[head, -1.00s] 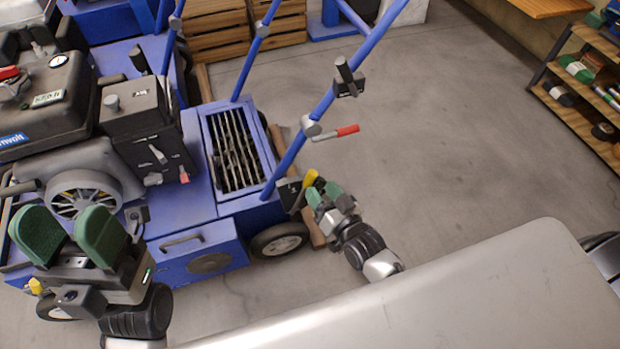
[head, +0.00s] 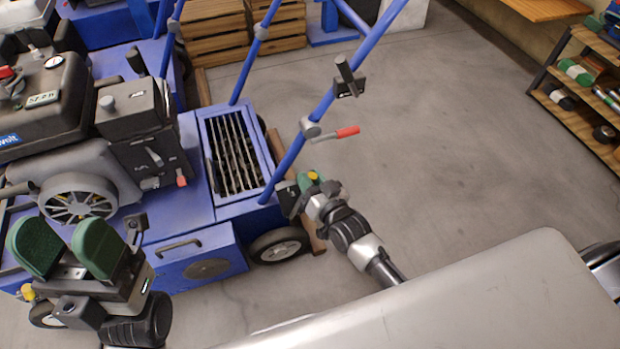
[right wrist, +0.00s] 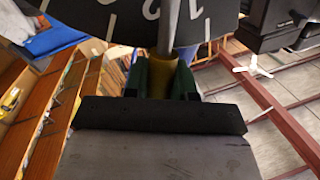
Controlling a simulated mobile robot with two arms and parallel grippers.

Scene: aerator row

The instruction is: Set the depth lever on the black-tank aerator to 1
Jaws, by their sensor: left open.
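The black-tank aerator (head: 195,236) is a blue machine with a black tank (head: 38,112) at the left. Its depth lever has a yellow knob (right wrist: 161,84), and its shaft passes in front of a dark dial plate (right wrist: 120,20) with white numerals. In the right wrist view the shaft lies between the 2 and the 1. My right gripper (head: 312,180) has its green fingers on both sides of the knob, seemingly closed on it; the knob is mostly hidden in the head view. My left gripper (head: 66,248) is open and empty in front of the engine.
A red-handled lever (head: 345,132) and a black-handled lever (head: 347,76) sit on the blue handlebar (head: 325,100). Wooden crates (head: 215,38) stand behind, a shelf (head: 585,110) at the right. The floor between is clear. A pale surface (head: 450,300) fills the lower right.

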